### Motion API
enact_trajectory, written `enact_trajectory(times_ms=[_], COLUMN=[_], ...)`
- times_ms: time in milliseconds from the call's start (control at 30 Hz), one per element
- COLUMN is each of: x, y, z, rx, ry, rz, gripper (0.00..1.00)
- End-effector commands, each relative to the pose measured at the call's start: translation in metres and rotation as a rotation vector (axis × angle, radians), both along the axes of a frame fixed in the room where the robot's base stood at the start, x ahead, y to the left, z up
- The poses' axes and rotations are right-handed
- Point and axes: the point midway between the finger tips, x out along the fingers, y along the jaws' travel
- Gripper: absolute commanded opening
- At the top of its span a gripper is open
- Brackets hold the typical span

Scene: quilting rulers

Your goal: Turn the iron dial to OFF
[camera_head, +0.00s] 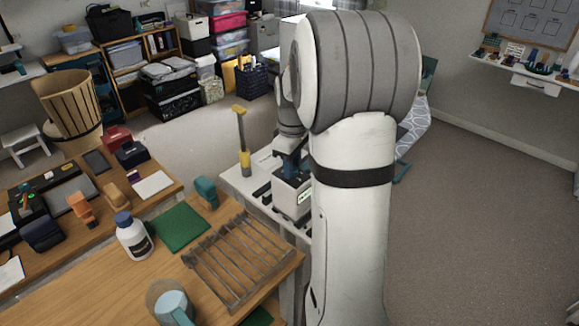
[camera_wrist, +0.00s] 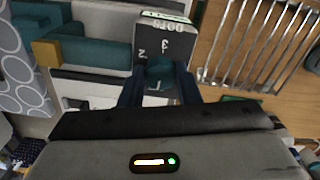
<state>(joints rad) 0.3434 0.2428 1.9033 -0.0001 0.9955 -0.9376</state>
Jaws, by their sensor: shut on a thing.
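The iron dial (camera_wrist: 161,72) is a small teal knob on the dark panel (camera_wrist: 147,42) of a boxy unit. The panel carries pale marks, a 3 among them; I cannot make out an OFF mark or where the dial points. My gripper (camera_wrist: 160,84) is shut on the dial, with one dark blue finger on each side. In the head view my gripper (camera_head: 291,164) reaches down to the top of the boxy unit (camera_head: 290,195), which stands on a pale surface; my arm hides part of the area to the right.
A slatted ruler rack (camera_head: 238,258) lies on the wooden table near the unit. A yellow-handled tool (camera_head: 242,140) stands upright behind it. A white bottle (camera_head: 132,237) and a green mat (camera_head: 180,228) are on the left. The carpet at the right is clear.

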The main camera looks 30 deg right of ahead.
Motion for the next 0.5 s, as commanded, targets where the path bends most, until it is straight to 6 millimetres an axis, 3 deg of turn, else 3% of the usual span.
enact_trajectory(times_ms=[500], x=[0.0007], y=[0.0002], z=[0.0012], rx=[-0.001], ry=[-0.003], rz=[0.035], gripper=[0.07])
